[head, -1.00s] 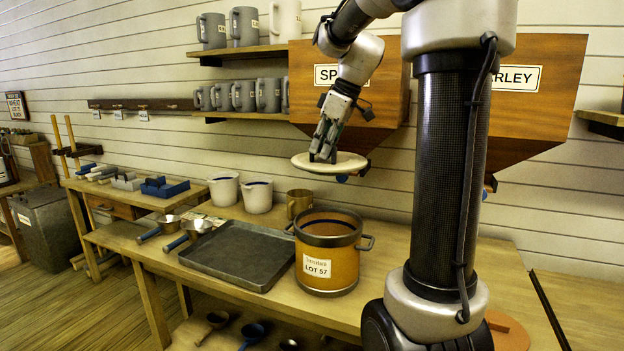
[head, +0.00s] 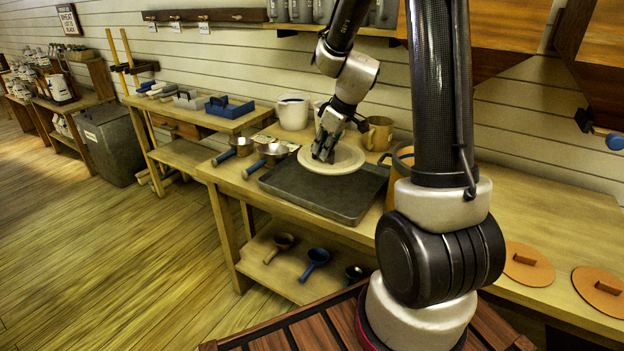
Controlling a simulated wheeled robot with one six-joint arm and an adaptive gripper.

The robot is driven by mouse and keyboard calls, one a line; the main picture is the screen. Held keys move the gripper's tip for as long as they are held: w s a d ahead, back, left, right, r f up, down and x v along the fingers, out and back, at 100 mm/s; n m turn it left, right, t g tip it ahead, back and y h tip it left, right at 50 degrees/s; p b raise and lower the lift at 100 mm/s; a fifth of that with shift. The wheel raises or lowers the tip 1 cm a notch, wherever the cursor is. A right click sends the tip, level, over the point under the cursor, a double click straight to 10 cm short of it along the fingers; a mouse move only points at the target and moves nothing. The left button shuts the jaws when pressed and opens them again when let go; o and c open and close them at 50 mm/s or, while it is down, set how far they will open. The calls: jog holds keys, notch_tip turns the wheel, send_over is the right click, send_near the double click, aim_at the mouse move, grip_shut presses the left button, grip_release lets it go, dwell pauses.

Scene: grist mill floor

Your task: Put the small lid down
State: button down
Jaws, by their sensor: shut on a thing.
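A pale, round, flat lid (head: 345,163) is in my gripper (head: 323,154), which is shut on it at the top near its middle. The fingers hide whatever grip the lid has. The lid lies about level over the back part of the dark metal tray (head: 300,190). I cannot tell whether it touches the tray or hangs just above it. The yellow pot (head: 398,165) is right of the tray and mostly hidden behind my arm.
Two metal scoops (head: 272,153) lie left of the tray. A white tub (head: 293,112) and a brassy mug (head: 379,133) stand behind it. Two orange-brown lids with handles (head: 528,265) (head: 600,290) lie on the bench at right, with clear bench behind them.

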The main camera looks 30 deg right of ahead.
aim_at(334, 152)
notch_tip(334, 152, down, 10)
dwell(0.4)
jog(key=c, duration=1.5)
grip_release()
jog(key=v, duration=1.2)
jog(key=shift+w+a+r, duration=0.1)
jog(key=shift+a+r, duration=0.05)
jog(key=s+a+r+m, duration=0.2)
jog(key=s+a+r, duration=0.2)
jog(key=s+r, duration=0.55)
jog(key=s+r+m, duration=0.1)
jog(key=s, duration=0.3)
jog(key=s+r+m+h, duration=0.1)
jog(key=s+r+m, duration=0.1)
jog(key=s, duration=0.3)
jog(key=s+r+m+h, duration=0.1)
jog(key=s+r, duration=0.1)
jog(key=s, duration=0.2)
jog(key=shift+s+d+r, duration=0.1)
jog(key=shift+s+d, duration=0.25)
jog(key=shift+s, duration=0.05)
